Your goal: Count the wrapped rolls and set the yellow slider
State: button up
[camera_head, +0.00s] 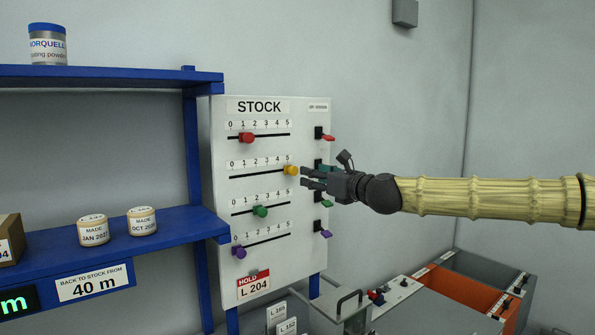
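The yellow slider (291,170) sits on the second track of the white STOCK board (270,290), at the 5 end of its 0 to 5 scale. My gripper (303,176) comes in from the right. Its dark fingers are parted, with the tips just right of the yellow knob; I cannot tell if they touch it. Nothing shows between them. Two pale rolls with printed labels stand on the lower blue shelf: one reads MADE JAN (93,232), the other MADE OCT (142,221). I cannot tell whether they are wrapped.
Red (247,138), green (260,211) and purple (239,252) sliders sit on the other tracks. Small coloured levers line the board's right edge, partly behind my gripper. A blue-lidded tub (47,45) stands on the upper shelf. An orange bin (462,288) stands low right.

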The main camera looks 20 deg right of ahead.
aim_at(295, 170)
jog(key=shift+p+x, duration=1.1)
jog(key=shift+x, duration=3)
jog(key=shift+c, duration=0.4)
jog(key=shift+a+f, duration=0.1)
grip_shut()
